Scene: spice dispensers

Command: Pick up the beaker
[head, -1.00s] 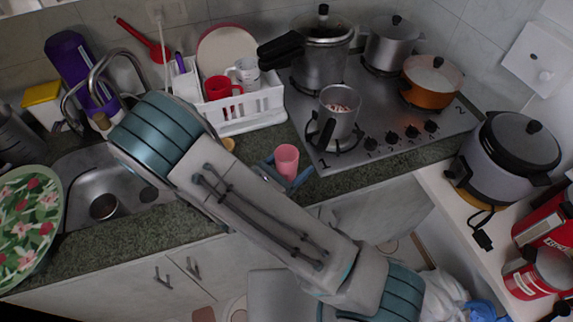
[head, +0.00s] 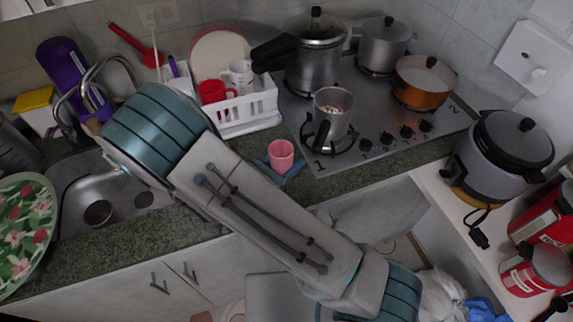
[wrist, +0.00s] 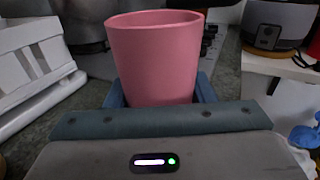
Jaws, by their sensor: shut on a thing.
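The beaker is a pink, open-topped cup (head: 281,155). In the head view it is just in front of the hob, over the counter's front part. It also fills the upper middle of the wrist view (wrist: 155,60), upright with its rim uppermost. My gripper (head: 281,167) is shut on the beaker, with its blue-grey fingers on either side of the lower part. In the wrist view the gripper (wrist: 160,92) hides the beaker's base, so I cannot tell whether it touches the counter.
A steel hob (head: 385,135) holds several pots, with a steel mug (head: 332,112) close behind the beaker. A white dish rack (head: 240,108) stands behind and left. The sink (head: 75,170) is at left. A rice cooker (head: 505,160) and red tins stand on the right shelf.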

